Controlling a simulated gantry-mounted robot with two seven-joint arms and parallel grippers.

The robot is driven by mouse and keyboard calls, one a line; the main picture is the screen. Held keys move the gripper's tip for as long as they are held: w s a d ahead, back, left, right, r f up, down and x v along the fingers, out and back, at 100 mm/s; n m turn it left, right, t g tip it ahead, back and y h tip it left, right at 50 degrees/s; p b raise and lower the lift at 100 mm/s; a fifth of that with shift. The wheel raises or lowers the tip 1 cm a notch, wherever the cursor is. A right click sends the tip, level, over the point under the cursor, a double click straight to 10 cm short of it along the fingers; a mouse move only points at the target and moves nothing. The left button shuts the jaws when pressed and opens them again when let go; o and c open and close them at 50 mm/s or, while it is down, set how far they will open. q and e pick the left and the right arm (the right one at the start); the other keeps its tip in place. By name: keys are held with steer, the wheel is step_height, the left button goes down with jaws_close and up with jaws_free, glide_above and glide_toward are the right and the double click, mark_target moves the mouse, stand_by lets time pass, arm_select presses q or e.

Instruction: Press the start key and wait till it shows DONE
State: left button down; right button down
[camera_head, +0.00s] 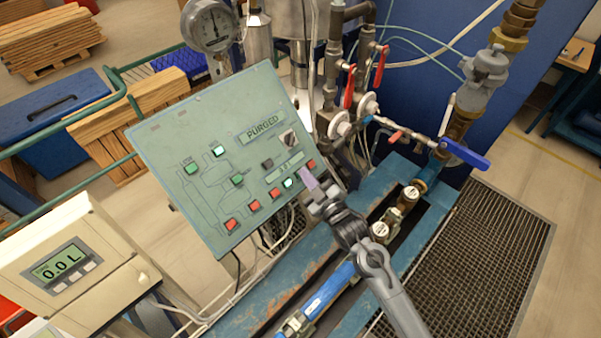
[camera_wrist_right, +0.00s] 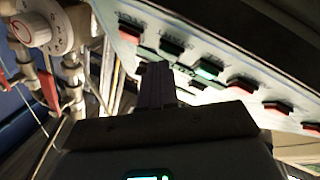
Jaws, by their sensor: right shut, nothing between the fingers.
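The green control panel (camera_head: 160,150) stands tilted in the middle of the head view. Its display (camera_head: 262,129) reads PURGED, and a smaller display (camera_head: 286,170) sits lower down. My left gripper is out of view.
A meter box (camera_head: 75,262) reading 0.0 L stands at the lower left. Pipes with red-handled valves (camera_head: 348,88) and a blue-handled valve (camera_head: 464,154) rise right of the panel. A blue pipe rig (camera_head: 255,318) runs below, beside a floor grating (camera_head: 490,260).

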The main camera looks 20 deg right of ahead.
steer(key=shift+w+f, duration=0.15)
steer(key=shift+f, duration=0.05)
stand_by(0.5)
steer(key=shift+s+d+r+p, duration=0.2)
steer(key=shift+s+r+p, duration=0.35)
steer(key=shift+p, duration=0.2)
steer(key=s+r+p, duration=0.1)
steer(key=s+d+r+p, duration=0.1)
steer(key=p, duration=0.1)
steer(key=s+r+p, duration=0.1)
steer(key=shift+s+d+r+p, duration=0.1)
steer(key=shift+d+r+p, duration=0.1)
steer(key=shift+d+p, duration=0.2)
